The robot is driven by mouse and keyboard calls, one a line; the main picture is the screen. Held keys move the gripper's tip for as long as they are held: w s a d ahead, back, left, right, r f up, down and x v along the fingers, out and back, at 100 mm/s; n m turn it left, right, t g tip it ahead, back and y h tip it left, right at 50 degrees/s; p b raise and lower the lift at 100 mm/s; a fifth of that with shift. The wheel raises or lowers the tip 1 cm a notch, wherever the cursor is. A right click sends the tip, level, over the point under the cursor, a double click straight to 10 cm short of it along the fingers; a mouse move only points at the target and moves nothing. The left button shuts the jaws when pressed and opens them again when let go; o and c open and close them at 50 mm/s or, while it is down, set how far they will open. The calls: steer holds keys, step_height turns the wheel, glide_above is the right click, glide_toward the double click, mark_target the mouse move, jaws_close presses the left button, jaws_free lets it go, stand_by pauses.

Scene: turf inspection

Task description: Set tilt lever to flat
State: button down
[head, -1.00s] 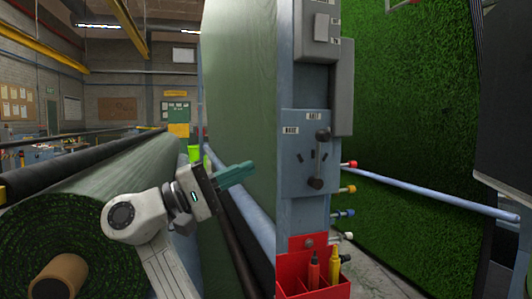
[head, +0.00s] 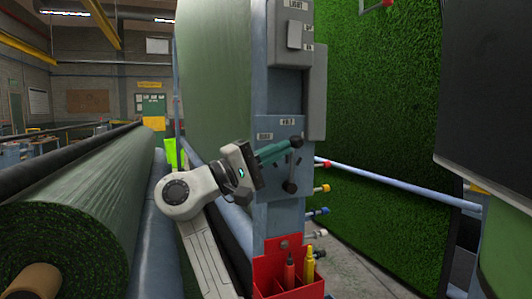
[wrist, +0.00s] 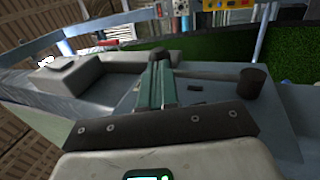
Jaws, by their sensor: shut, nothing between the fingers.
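The tilt lever (head: 290,186) sits on a blue-grey panel on the upright post. It hangs down from a dark round hub, with its dark knob at the low end. In the wrist view the lever (wrist: 252,84) runs rightward from the hub to the knob. My gripper (head: 286,150) is shut and empty, its teal fingers pointing at the panel just left of the hub. In the wrist view my gripper (wrist: 162,72) ends close to the hub; I cannot tell whether it touches. The fingers partly cover the panel and its marks.
A grey switch box (head: 302,50) is above the panel. A red holder (head: 290,285) with marker pens hangs below. Several coloured knobs (head: 324,188) stick out at the post's right side. A large green turf roll (head: 95,215) lies at left, and hanging turf (head: 380,90) stands behind.

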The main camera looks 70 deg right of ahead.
stand_by(0.3)
steer(key=shift+s+d+r+t+y+p, duration=0.25)
steer(key=shift+s+d+t+y+p, duration=0.2)
steer(key=shift+s+y+p, duration=0.25)
steer(key=shift+w, duration=0.2)
